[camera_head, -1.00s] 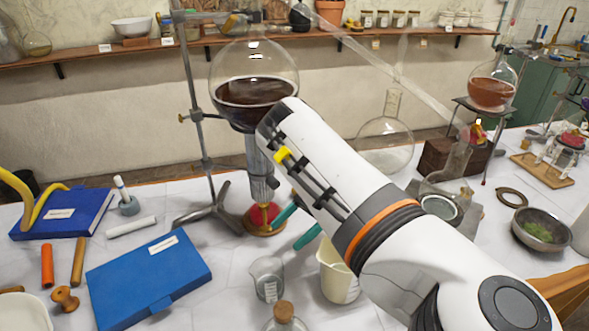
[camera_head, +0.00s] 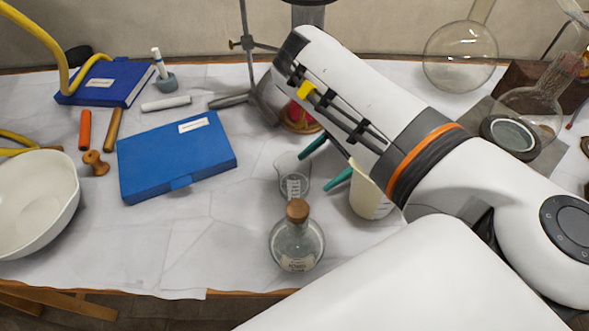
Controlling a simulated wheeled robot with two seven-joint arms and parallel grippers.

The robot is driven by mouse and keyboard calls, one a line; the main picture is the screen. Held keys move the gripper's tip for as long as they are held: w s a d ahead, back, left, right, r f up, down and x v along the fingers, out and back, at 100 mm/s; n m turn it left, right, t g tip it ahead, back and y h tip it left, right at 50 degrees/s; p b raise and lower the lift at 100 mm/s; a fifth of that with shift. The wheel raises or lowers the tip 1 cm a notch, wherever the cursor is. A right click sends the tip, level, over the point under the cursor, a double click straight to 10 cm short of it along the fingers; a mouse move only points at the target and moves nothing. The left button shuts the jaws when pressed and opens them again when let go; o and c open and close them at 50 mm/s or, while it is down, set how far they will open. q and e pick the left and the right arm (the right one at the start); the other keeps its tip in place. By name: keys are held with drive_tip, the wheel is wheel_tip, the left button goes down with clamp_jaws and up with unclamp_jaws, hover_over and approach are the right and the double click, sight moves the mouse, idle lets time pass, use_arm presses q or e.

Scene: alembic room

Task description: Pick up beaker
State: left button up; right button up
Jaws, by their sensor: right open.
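A small clear glass beaker (camera_head: 293,186) with pale markings stands upright on the white table in the head view. My right gripper (camera_head: 322,165) reaches in from the right. Its two teal fingertips are apart, with nothing seen between them. The nearer-left fingertip shows just above and right of the glass beaker's rim; I cannot tell whether they touch. A cream-coloured beaker (camera_head: 371,201) stands to the right, partly hidden behind my right arm, close to the other fingertip. My left gripper is not in view.
A corked bottle (camera_head: 297,246) stands just in front of the glass beaker. A blue case (camera_head: 172,160) lies to the left, and a metal stand (camera_head: 252,82) rises behind. A white bowl (camera_head: 35,212) is at the far left.

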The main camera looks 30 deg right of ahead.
sight(303, 179)
drive_tip(key=x, duration=0.5)
drive_tip(key=shift+a+r+b, duration=0.15)
drive_tip(key=shift+a+b, duration=0.05)
drive_tip(key=shift+b, duration=0.15)
drive_tip(key=shift+c, duration=0.3)
drive_tip(key=c, duration=1.1)
drive_tip(key=shift+r, duration=0.15)
